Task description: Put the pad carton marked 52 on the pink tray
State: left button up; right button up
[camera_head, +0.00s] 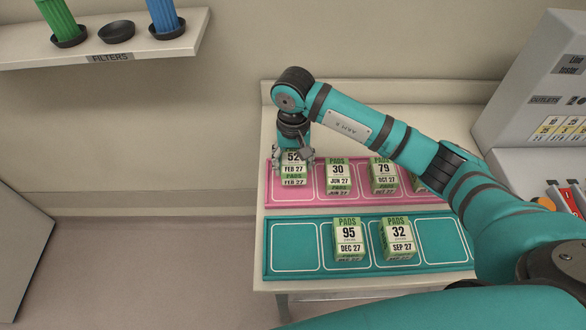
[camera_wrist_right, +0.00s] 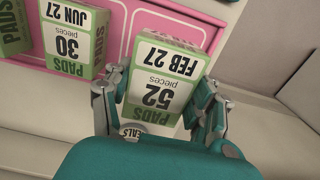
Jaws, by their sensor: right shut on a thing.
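The pad carton marked 52 (camera_head: 294,170) stands in the leftmost space of the pink tray (camera_head: 310,204) in the head view. It also shows in the right wrist view (camera_wrist_right: 159,85), with its FEB 27 label. My right gripper (camera_head: 293,158) is around this carton from above, its fingers on both sides. In the wrist view the gripper's fingers (camera_wrist_right: 160,105) close on the carton's sides. The carton's base is partly hidden, so I cannot tell exactly how it rests. My left gripper is not in view.
Cartons marked 30 (camera_head: 338,178) and 79 (camera_head: 384,175) stand on the pink tray, with another partly behind my arm. The teal tray (camera_head: 295,270) in front holds cartons 95 (camera_head: 349,240) and 32 (camera_head: 397,238); its end spaces are bare. A filters shelf (camera_head: 120,50) hangs at upper left.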

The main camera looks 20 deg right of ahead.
jog(key=shift+w+a+f, duration=0.15)
jog(key=shift+f, duration=0.2)
notch_tip(320, 180, down, 4)
jog(key=shift+r+p, duration=0.15)
jog(key=shift+p, duration=0.55)
jog(key=shift+f+b, duration=0.25)
jog(key=shift+b, duration=0.05)
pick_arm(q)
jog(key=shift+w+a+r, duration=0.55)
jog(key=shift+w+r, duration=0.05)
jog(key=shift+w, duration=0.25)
pick_arm(e)
jog(key=o, duration=1.3)
